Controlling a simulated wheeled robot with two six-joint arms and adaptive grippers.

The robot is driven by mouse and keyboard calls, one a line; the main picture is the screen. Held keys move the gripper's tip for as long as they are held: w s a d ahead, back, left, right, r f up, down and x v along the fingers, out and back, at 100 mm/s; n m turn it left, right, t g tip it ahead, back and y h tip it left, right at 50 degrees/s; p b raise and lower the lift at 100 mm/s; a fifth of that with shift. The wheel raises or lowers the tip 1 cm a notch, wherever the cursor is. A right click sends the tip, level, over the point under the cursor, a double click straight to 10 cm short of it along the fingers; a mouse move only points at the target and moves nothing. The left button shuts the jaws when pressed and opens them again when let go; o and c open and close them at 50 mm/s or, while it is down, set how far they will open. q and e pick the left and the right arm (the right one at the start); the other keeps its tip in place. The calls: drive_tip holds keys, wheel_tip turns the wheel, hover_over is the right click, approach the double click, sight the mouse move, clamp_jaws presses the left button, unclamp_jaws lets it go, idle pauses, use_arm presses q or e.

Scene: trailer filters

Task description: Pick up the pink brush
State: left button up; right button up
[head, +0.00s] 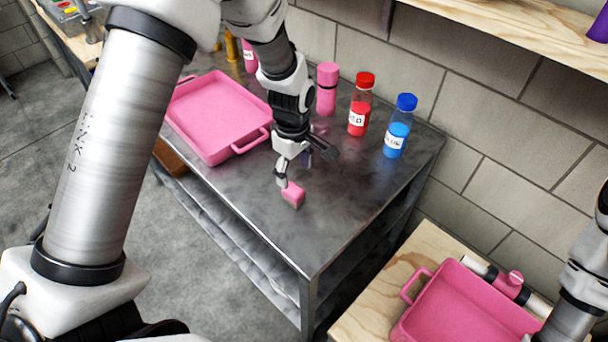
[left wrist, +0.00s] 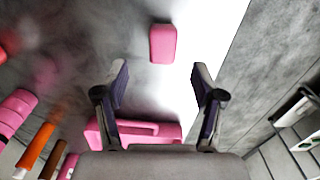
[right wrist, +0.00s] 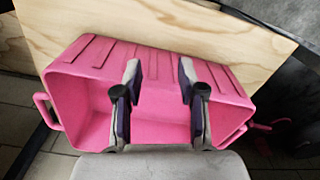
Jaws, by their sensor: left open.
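A small pink block (head: 293,194) lies on the dark metal table (head: 330,225). It may be the pink brush, but no bristles show. It also shows in the left wrist view (left wrist: 162,43), beyond and between the fingertips. My left gripper (head: 303,166) is open and empty above the table. My right gripper (right wrist: 160,75) is open and empty, in front of a pink tray (right wrist: 83,127) with ridges on one side. Its fingers do not show in the head view.
A pink tray (head: 205,140) stands at the table's left. A pink bottle (head: 327,90), a red-capped bottle (head: 360,105) and a blue-capped bottle (head: 398,128) stand along the back. The other pink tray (head: 450,310) and a white-and-pink tube (head: 508,284) are on the wooden table.

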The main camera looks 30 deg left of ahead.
sight(293, 189)
use_arm(q)
wheel_tip(293, 189, down, 8)
drive_tip(key=shift+s+a+r+p, duration=0.15)
drive_tip(key=shift+r+p, duration=0.1)
drive_tip(key=shift+p, duration=0.5)
drive_tip(key=shift+r, duration=0.1)
drive_tip(key=c, duration=0.4)
drive_tip(key=shift+s, duration=0.1)
drive_tip(key=c, duration=0.8)
